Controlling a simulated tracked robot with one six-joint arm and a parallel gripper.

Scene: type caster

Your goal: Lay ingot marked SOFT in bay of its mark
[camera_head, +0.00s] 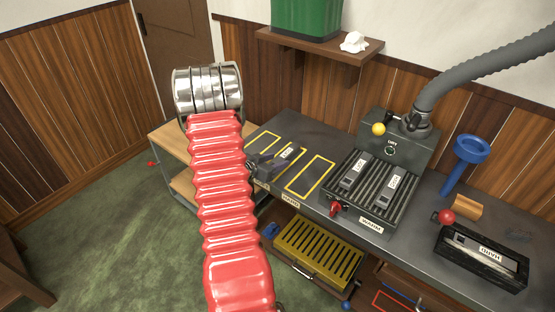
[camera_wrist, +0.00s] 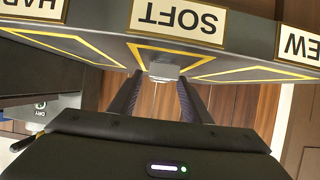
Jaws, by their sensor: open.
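An ingot (camera_head: 288,153) with a white label lies in the middle yellow-outlined bay on the bench; its lettering is too small to read. In the wrist view a grey ingot end (camera_wrist: 163,70) shows at the bay behind the SOFT plate (camera_wrist: 178,18), which appears upside down. My gripper (camera_wrist: 157,88) is open, its two dark fingers apart on either side of the ingot end. Contact cannot be told. In the head view my gripper (camera_head: 262,165) is at the bench's front edge by the ingot, partly hidden by my red arm sleeve.
Bays beside it are marked HARD (camera_wrist: 30,8) and NEW (camera_wrist: 301,46). Two labelled ingots (camera_head: 353,178) (camera_head: 392,186) lie on the ribbed dryer rack (camera_head: 358,207). A black tray (camera_head: 455,262) holds another ingot (camera_head: 472,245). A blue stand (camera_head: 470,150) rises at right.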

